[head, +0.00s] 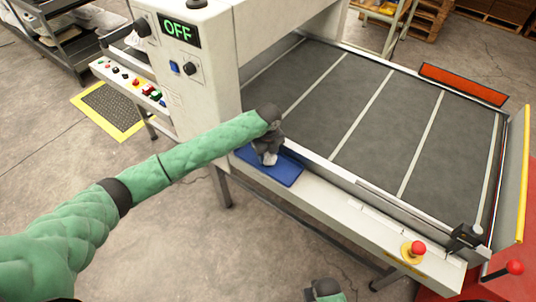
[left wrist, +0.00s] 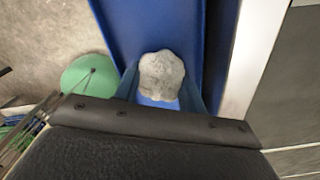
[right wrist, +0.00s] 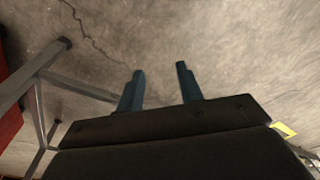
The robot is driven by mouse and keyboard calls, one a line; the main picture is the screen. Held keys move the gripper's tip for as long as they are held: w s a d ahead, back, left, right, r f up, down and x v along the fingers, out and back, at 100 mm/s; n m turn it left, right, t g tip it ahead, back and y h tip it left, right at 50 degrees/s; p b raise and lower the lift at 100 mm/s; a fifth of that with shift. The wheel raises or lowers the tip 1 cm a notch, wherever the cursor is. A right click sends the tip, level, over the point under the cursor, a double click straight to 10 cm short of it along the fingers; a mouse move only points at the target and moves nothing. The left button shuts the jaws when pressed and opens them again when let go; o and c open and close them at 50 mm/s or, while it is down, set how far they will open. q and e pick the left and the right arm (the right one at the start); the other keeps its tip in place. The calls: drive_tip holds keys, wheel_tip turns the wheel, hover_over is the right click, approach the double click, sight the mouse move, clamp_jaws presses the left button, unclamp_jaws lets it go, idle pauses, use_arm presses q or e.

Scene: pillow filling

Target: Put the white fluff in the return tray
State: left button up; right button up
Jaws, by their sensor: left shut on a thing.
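The white fluff (left wrist: 161,76) is a small greyish-white lump between the blue fingers of my left gripper (left wrist: 160,92). My left gripper (head: 268,158) is shut on it, over the blue tray (head: 285,172) on the machine's front ledge. The fluff also shows as a pale bit (head: 270,158) under the gripper in the head view. The blue tray (left wrist: 120,25) lies below it in the left wrist view; whether the fluff touches the tray I cannot tell. My right gripper (right wrist: 160,88) is open and empty, pointing at bare floor.
The machine's dark striped bed (head: 370,110) lies behind the ledge. A white control housing (head: 195,60) reading OFF stands left of the tray. A red button (head: 418,248) is on the ledge at right. A green round thing (left wrist: 88,75) is low beside the tray.

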sight(268, 154)
use_arm(q)
drive_tip(key=shift+f, duration=0.1)
drive_tip(key=o, duration=0.9)
drive_tip(key=shift+o, duration=0.2)
drive_tip(key=shift+r, duration=0.35)
wheel_tip(268, 154, up, 12)
drive_tip(key=b, duration=0.3)
drive_tip(key=shift+f, duration=0.2)
use_arm(e)
wheel_tip(268, 154, up, 14)
drive_tip(key=w+a, duration=0.1)
drive_tip(key=w, duration=0.1)
drive_tip(key=shift+a, duration=0.2)
drive_tip(key=shift+w, duration=0.1)
